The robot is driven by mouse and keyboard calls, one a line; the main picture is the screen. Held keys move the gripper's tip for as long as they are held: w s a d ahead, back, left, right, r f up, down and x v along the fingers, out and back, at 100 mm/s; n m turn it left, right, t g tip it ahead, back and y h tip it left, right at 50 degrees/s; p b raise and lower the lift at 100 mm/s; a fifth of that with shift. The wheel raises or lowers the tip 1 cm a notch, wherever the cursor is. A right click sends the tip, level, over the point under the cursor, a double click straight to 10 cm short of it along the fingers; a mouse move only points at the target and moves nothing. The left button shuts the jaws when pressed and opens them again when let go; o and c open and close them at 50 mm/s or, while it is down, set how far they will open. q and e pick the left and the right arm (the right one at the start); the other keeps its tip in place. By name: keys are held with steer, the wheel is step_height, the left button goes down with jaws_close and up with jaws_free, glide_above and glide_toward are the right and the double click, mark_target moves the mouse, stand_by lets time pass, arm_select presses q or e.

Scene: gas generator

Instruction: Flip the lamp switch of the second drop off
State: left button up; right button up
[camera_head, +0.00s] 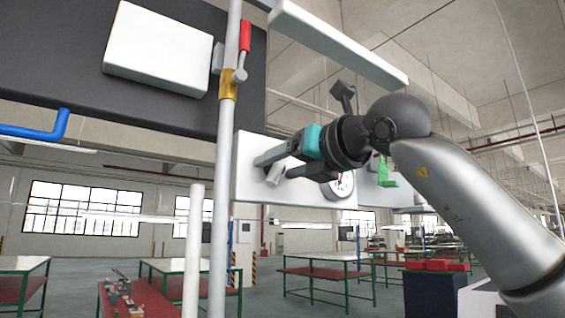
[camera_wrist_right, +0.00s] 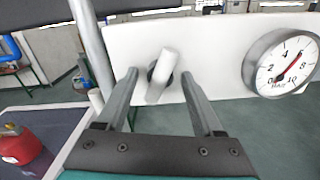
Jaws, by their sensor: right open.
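A white lever switch (camera_wrist_right: 162,72) on a dark round base sticks out of a white panel (camera_wrist_right: 217,45) in the right wrist view. The lever is tilted, its top leaning right. In the head view the lever (camera_head: 274,174) shows between the fingers of my right gripper (camera_head: 272,167), in front of the panel (camera_head: 250,190). My right gripper is open, with one finger on each side of the lever in the wrist view (camera_wrist_right: 158,73). I see no clear contact; the exact depth between fingertips and lever is hard to tell. My left gripper is not in view.
A round pressure gauge (camera_wrist_right: 285,65) sits on the panel right of the lever. A vertical grey pipe (camera_head: 222,170) with a red-handled valve (camera_head: 245,36) stands left of the panel. A green part (camera_head: 386,172) is behind my wrist. Work tables (camera_head: 325,272) stand further back.

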jaws_close()
stand_by(0.5)
